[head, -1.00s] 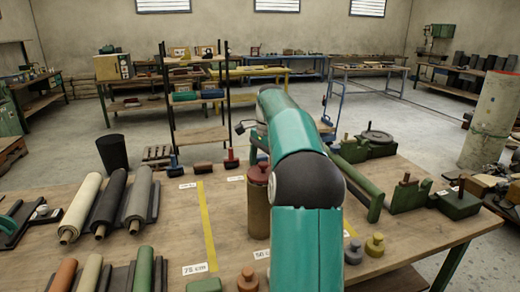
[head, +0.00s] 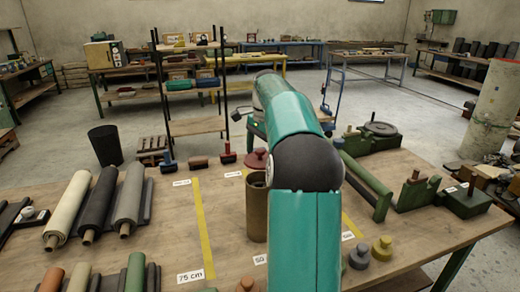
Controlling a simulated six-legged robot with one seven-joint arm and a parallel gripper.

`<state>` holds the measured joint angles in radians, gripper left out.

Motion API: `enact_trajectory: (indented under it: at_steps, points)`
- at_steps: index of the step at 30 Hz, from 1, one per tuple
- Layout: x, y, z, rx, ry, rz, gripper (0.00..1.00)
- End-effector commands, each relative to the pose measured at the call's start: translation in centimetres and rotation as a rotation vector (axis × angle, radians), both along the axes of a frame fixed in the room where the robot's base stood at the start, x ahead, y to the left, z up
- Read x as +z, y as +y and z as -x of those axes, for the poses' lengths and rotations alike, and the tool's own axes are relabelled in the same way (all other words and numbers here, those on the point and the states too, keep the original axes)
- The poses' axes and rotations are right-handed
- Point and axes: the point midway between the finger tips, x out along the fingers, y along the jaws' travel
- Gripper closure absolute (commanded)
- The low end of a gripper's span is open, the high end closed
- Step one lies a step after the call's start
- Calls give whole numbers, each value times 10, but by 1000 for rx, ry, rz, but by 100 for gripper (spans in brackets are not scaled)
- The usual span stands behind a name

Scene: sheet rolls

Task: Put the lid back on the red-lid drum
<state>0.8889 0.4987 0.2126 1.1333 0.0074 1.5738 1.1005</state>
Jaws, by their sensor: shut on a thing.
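The drum (head: 256,215) is an upright brown cylinder on the table, left of my arm. Its top looks open and dark inside, and my arm covers its right side. The red lid (head: 256,160) appears just above and behind the drum's rim, apart from it, with its right part hidden by my arm. My gripper (head: 262,147) is mostly hidden behind my arm links; it is at the lid and shut on it. The fingertips do not show clearly.
Sheet rolls (head: 95,205) lie at the left, with a yellow strip (head: 204,230) between them and the drum. Grey (head: 359,257) and yellow (head: 382,249) knobbed weights stand at the right front. A green bar (head: 368,187) lies right of my arm.

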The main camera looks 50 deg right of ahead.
Motion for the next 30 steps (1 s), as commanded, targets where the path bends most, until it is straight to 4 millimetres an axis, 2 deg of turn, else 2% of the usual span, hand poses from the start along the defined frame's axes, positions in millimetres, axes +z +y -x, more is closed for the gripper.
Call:
enact_trajectory:
  at_steps: [18,30]
  points:
    - [-51,0,1,0,1,0,28]
    - [-60,-2,0,0,0,1,28]
